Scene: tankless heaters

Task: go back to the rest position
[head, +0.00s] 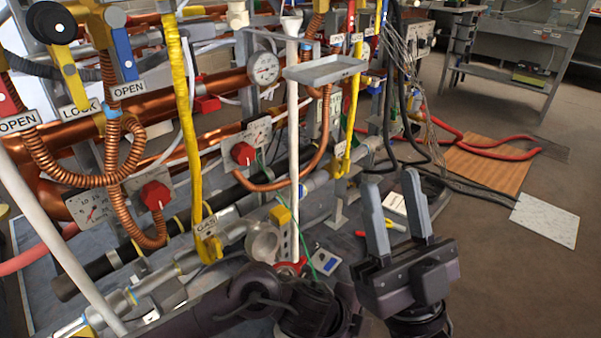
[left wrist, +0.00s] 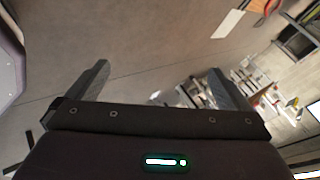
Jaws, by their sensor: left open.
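My left gripper (left wrist: 152,76) shows in the left wrist view. Dark links of my own arm cross the bottom of the head view, in front of the rig's base.
The heater rig of copper pipes (head: 220,88), valves and a gauge (head: 264,68) fills the left and middle. A small grey tray (head: 326,69) juts out from it. Red hoses, a wooden board (head: 488,163) and a white tile (head: 545,219) lie on the floor. Open floor (head: 520,290) is at right.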

